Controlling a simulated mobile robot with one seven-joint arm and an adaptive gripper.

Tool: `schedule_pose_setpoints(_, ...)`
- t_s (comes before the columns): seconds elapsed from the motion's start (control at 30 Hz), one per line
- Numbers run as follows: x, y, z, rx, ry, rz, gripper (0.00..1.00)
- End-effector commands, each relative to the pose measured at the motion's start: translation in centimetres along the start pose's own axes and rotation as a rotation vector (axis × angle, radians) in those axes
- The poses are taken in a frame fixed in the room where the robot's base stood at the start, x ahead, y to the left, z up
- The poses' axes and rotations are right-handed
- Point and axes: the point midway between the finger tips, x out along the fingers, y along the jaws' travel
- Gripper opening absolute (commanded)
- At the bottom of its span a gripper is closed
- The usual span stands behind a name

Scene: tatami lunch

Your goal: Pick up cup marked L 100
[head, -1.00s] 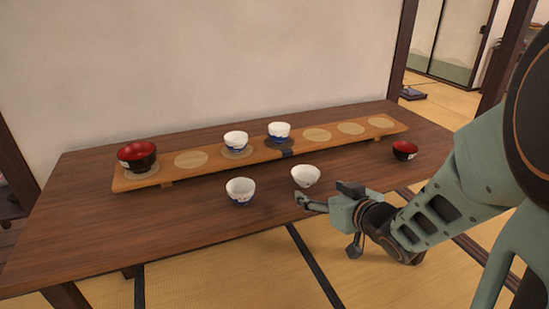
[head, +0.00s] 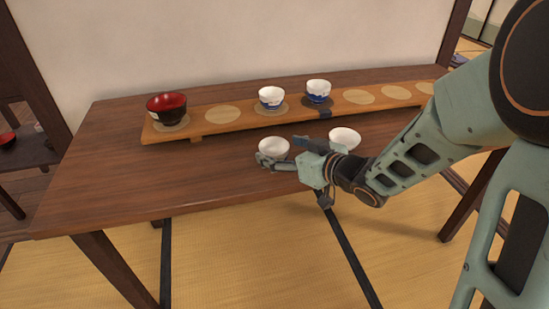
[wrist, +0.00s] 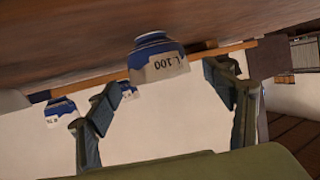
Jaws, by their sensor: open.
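The cup marked L 100 (wrist: 157,65) is white and blue; its label shows upside down in the wrist view, where the tabletop is at the top. It appears between the two spread fingers of my gripper (wrist: 165,80), a little beyond them. In the head view this cup (head: 273,146) stands upright near the table's front, with my open gripper (head: 283,152) right at it. The gripper hides the cup's lower part there. I cannot tell whether a finger touches it.
Another white cup (head: 345,136) stands close by on the right, partly behind my gripper. A raised wooden board (head: 240,125) behind carries two blue-and-white cups (head: 271,98) (head: 318,91) and a red-lined dark bowl (head: 167,108). The table (head: 120,180) is clear on the left.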

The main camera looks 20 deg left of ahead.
Motion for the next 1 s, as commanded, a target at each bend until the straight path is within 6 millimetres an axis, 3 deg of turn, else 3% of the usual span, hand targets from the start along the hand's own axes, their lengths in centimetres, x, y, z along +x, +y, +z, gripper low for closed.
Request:
schedule_pose_setpoints(0.2,3.0,-0.1,0.3,-0.001,0.000,-0.001,0.75)
schedule_pose_setpoints(0.47,3.3,0.0,0.1,0.000,0.000,0.000,0.75)
schedule_pose_setpoints(0.9,3.3,0.0,0.1,0.000,0.000,0.001,0.29)
schedule_pose_setpoints(1.0,3.3,0.0,0.1,0.000,0.000,0.001,0.28)
